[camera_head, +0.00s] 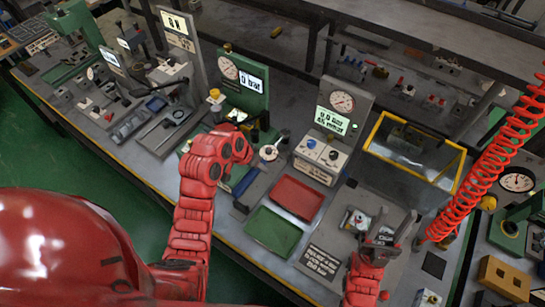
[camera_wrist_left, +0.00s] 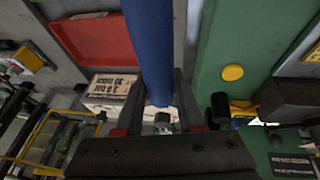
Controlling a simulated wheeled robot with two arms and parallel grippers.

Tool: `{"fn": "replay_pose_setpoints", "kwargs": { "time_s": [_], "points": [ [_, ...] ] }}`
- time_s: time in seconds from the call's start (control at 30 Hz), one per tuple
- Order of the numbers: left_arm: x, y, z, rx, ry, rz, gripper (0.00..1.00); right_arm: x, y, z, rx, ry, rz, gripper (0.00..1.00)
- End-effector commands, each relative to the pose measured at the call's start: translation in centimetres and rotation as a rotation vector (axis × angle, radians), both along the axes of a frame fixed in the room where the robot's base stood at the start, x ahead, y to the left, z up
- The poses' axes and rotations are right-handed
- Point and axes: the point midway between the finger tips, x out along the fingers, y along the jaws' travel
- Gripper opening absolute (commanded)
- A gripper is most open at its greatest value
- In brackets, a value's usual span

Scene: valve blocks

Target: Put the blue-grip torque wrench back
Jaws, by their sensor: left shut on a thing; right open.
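The blue-grip torque wrench (camera_wrist_left: 148,45) shows in the left wrist view as a long blue bar running up from between the fingers, with a metal end near them. My left gripper (camera_wrist_left: 158,98) is shut on it. In the head view my red left arm and wrist hide most of that gripper; a blue strip (camera_head: 244,183), apparently the grip, shows just right of the wrist. Whether the wrench touches anything below cannot be told. My right gripper (camera_head: 382,232) is open at the lower right of the bench, close to a small metal fitting (camera_head: 356,220).
A red tray (camera_head: 297,197) and a green tray (camera_head: 273,231) lie right of my left wrist. A 0 bar gauge stand (camera_head: 243,86), another gauge panel (camera_head: 340,108) and a yellow-edged clear box (camera_head: 413,163) stand behind. A red coiled hose (camera_head: 490,165) hangs at right.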

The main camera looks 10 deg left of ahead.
Motion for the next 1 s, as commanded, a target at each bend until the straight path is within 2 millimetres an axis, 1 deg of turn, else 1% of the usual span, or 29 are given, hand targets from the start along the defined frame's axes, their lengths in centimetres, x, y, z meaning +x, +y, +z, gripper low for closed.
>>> {"fn": "replay_pose_setpoints", "kwargs": {
  "time_s": [0.37, 0.53, 0.67, 1.0],
  "points": [
    [0.1, 0.0, 0.1, -0.001, -0.002, 0.0, 0.0, 0.0, 0.0, 0.0, 0.0, 0.0, 0.0, 0.47],
    [-0.1, 0.0, -0.2, 0.001, -0.002, 0.002, 0.0, 0.0, 0.0, -0.6, 0.0, 0.0, 0.0, 0.47],
    [-0.1, 0.0, -1.2, 0.001, 0.0, 0.002, 0.0, 0.0, 0.0, -1.3, 0.0, 0.0, 0.0, 0.47],
    [0.0, 0.0, -4.4, 0.002, -0.004, 0.002, 0.0, 0.0, 0.0, -3.6, 0.0, 0.0, 0.0, 0.47]
  ]
}}
